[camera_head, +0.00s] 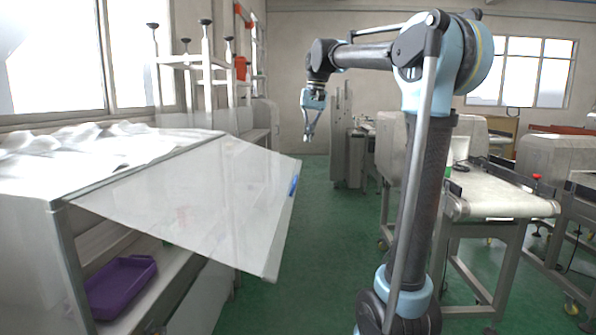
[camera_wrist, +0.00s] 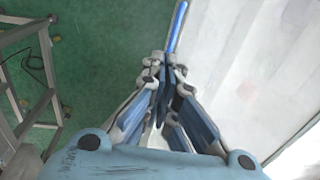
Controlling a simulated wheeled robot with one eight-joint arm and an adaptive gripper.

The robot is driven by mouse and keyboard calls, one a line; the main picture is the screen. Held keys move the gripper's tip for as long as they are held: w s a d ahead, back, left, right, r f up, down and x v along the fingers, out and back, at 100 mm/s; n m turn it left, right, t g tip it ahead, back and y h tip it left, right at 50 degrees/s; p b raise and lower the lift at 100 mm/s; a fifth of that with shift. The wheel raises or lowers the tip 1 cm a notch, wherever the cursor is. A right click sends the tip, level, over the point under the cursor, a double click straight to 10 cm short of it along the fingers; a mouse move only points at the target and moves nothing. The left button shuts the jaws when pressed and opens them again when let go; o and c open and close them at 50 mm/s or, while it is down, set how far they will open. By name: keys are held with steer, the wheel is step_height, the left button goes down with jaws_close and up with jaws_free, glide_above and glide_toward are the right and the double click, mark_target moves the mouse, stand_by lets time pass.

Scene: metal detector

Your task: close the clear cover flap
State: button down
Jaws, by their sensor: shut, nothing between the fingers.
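The clear cover flap (camera_head: 215,200) hangs from the top edge of the white cabinet on the left in the head view. It is tilted outward, so the opening below it is uncovered. A blue handle strip (camera_head: 293,186) sits on its outer edge. My gripper (camera_head: 309,138) is shut and empty, apart from the flap and to the right of and above its outer edge in the head view. In the wrist view the flap (camera_wrist: 245,60) lies beneath on the right, and the blue strip (camera_wrist: 177,25) shows just beyond my fingertips (camera_wrist: 166,62).
A purple tray (camera_head: 121,285) lies inside the cabinet under the flap. The white cabinet top (camera_head: 100,160) carries crumpled sheeting. A conveyor table (camera_head: 500,197) stands to the right. Green floor (camera_head: 320,250) is clear between them. A metal frame (camera_wrist: 35,95) shows at left in the wrist view.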

mark_target(296, 177)
steer(key=a+f, duration=0.1)
steer(key=f, duration=0.3)
steer(key=w+a+f, duration=0.1)
steer(key=f, duration=0.3)
steer(key=w+a+f, duration=0.1)
steer(key=f, duration=0.3)
steer(key=shift+a+f, duration=0.25)
steer(key=shift+a, duration=0.15)
